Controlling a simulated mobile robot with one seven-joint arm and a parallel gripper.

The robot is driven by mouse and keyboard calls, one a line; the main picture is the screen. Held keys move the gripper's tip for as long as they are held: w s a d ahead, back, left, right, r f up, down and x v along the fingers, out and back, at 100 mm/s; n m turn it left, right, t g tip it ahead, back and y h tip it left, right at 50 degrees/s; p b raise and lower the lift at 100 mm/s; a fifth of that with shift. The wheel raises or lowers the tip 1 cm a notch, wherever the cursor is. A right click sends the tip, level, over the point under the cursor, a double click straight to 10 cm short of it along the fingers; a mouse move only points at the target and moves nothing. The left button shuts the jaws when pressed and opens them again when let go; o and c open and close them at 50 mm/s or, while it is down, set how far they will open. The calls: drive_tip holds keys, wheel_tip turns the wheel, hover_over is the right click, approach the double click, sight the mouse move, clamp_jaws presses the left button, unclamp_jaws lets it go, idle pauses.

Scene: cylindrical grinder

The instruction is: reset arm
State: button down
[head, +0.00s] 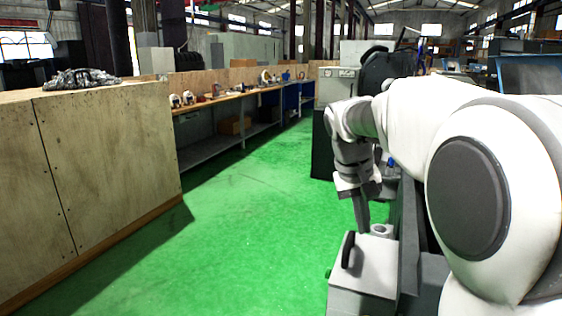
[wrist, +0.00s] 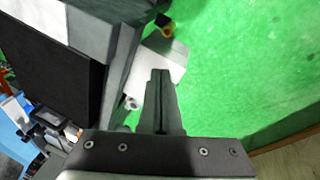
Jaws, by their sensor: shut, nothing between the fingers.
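My gripper (head: 363,228) hangs pointing down at the right of the head view, just above or behind a light grey box-shaped part of the machine (head: 362,290). In the wrist view my gripper (wrist: 160,75) shows its two fingers together, with nothing between them. Beyond the fingertips is the pale top of the grey box (wrist: 150,55). I cannot tell whether the fingers touch it. My white arm reaches across the right side of the head view and hides much of the machine.
A plywood partition (head: 95,180) stands on the left. A long workbench (head: 225,97) with small items runs behind it. The green floor (head: 240,220) between bench and machine is clear. A dark upright handle (head: 348,250) stands at the grey box.

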drive_tip(key=s+a+f+t+y, duration=0.1)
drive_tip(key=s+t+y, duration=0.1)
drive_tip(key=s, duration=1)
drive_tip(key=s+a+f+t+y, duration=0.1)
drive_tip(key=s+a+f+t, duration=0.1)
drive_tip(key=s, duration=1)
wheel_tip(320, 180, up, 14)
drive_tip(key=p, duration=1.3)
drive_tip(key=shift+d+f+p, duration=0.2)
drive_tip(key=shift+p, duration=0.1)
drive_tip(key=shift+a, duration=0.1)
